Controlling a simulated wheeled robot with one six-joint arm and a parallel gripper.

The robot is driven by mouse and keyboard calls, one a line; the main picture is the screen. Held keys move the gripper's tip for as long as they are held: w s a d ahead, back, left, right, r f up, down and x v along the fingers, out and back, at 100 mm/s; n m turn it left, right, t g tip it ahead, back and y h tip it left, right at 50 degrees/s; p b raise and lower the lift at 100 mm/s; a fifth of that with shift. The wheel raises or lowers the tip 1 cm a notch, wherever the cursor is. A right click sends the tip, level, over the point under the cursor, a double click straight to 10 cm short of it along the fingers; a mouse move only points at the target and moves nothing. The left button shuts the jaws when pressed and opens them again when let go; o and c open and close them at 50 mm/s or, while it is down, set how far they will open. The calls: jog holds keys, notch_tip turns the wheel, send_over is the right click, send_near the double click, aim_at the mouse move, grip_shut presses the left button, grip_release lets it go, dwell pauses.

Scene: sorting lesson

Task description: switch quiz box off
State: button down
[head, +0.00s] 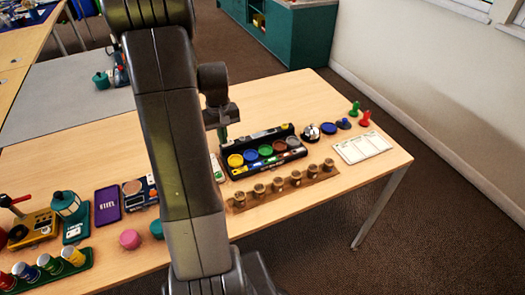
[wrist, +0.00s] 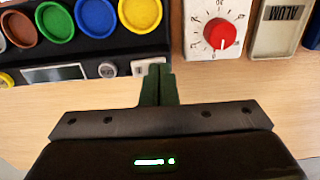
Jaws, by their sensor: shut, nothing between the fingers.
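The quiz box (head: 279,162) is a black case with a row of round coloured buttons, standing on the wooden table. In the wrist view the quiz box (wrist: 97,47) fills the upper left, with a small grey display, a small round knob and a pale switch (wrist: 150,65) along its edge. My gripper (head: 222,138) is at the box's left end in the head view. In the wrist view the closed fingers of my gripper (wrist: 158,72) are empty and overlap the switch in the picture. I cannot tell whether they touch it. The switch's position is partly hidden.
A white timer with a red dial (wrist: 218,32) and a tin labelled ALUM (wrist: 282,30) are close beside the box. A wooden strip of brass weights (head: 283,188) lies in front of it. A bell (head: 310,132) and a white card (head: 362,147) are to the right.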

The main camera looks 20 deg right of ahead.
notch_tip(320, 180, up, 7)
jog(key=p, duration=0.4)
jog(key=shift+p, duration=0.4)
jog(key=shift+f, duration=0.25)
notch_tip(320, 180, down, 7)
jog(key=b, duration=0.5)
jog(key=shift+r, duration=0.2)
jog(key=shift+r, duration=0.15)
